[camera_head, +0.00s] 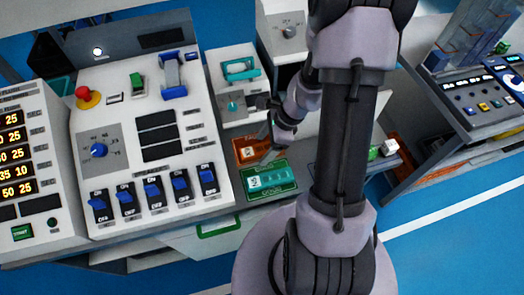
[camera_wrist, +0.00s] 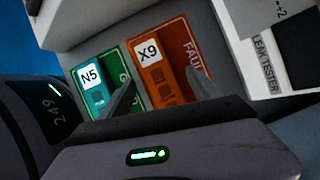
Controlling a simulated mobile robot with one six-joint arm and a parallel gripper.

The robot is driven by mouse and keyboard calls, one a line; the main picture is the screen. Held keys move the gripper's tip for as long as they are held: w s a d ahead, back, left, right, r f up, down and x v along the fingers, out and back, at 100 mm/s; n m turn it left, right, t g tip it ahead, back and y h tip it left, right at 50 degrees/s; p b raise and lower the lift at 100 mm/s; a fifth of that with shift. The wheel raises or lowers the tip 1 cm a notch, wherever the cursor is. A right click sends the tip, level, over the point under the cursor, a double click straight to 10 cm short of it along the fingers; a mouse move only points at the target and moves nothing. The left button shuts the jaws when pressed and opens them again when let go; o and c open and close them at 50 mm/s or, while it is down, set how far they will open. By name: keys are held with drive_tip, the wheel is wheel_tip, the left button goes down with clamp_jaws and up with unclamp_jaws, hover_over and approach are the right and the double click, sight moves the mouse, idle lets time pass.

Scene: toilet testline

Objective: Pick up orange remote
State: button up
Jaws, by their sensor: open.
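An orange block with a white X9 label (camera_wrist: 153,76), which looks like the orange remote, sits on an orange plate marked FAUL… (camera_wrist: 184,43). In the head view the orange plate (camera_head: 262,143) lies on the bench just behind a green one. My gripper (camera_wrist: 164,92) is open, with one finger on each side of the lower part of the orange block in the wrist view. In the head view my gripper (camera_head: 269,148) is over the orange plate. Whether the fingers touch the block cannot be told. The lower end of the block is hidden by my gripper.
A grey control panel with blue switches (camera_head: 152,188) stands left. A teal-handled box (camera_head: 240,70) is behind. Another orange item (camera_head: 394,145) lies right of my arm.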

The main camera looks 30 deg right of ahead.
clamp_jaws()
drive_tip(key=shift+r, duration=0.1)
